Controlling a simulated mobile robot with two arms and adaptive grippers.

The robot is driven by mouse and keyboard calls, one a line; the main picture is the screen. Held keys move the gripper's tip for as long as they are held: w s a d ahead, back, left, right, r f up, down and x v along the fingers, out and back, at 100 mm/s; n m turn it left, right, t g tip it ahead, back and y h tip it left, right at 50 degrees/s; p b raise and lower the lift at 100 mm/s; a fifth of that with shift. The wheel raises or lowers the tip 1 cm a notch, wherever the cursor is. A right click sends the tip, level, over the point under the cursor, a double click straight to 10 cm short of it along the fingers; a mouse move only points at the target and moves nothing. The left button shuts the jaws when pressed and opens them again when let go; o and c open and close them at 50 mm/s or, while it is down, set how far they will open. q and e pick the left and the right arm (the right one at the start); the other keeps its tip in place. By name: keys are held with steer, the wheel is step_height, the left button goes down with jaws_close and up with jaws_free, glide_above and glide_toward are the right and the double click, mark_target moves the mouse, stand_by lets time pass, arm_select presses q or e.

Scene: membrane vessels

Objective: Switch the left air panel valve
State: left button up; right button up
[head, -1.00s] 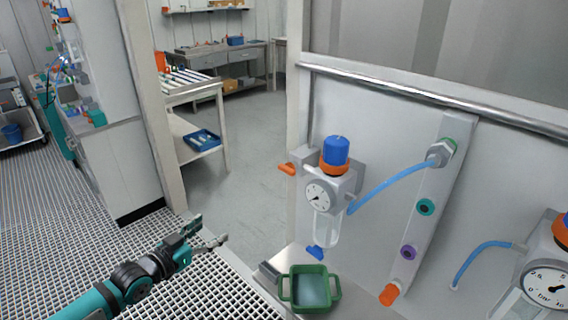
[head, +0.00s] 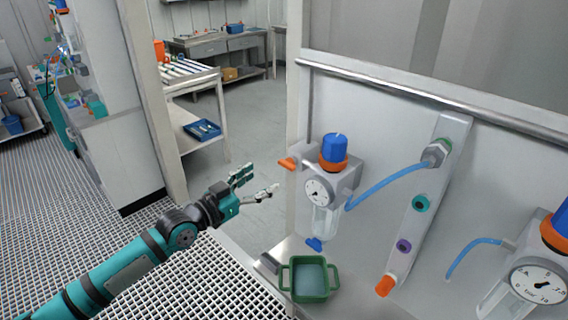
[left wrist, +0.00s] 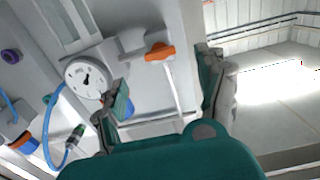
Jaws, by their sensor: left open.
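The left air panel unit (head: 318,190) is a grey regulator with a round gauge, a blue knob (head: 335,147) on top with an orange ring, and a clear bowl below. Its orange valve handle (head: 287,163) sticks out at its left side. The handle also shows in the left wrist view (left wrist: 160,52), between and beyond the fingers. My left gripper (head: 258,184) is open and empty, left of and slightly below the handle, apart from it. In the left wrist view its fingers (left wrist: 165,90) stand wide apart. My right gripper is not in view.
A green tray (head: 283,278) stands on the ledge below the regulator. A second regulator with gauge (head: 540,284) is at the right edge. A blue hose (head: 385,185) runs to a manifold bar (head: 425,200). A horizontal rail (head: 430,98) crosses above. Open floor lies behind my gripper.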

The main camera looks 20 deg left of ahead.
mark_target(284, 166)
arm_select(q)
steer(key=p+x, duration=0.1)
steer(key=x, duration=0.8)
steer(key=shift+c, duration=0.4)
steer(key=c, duration=1.1)
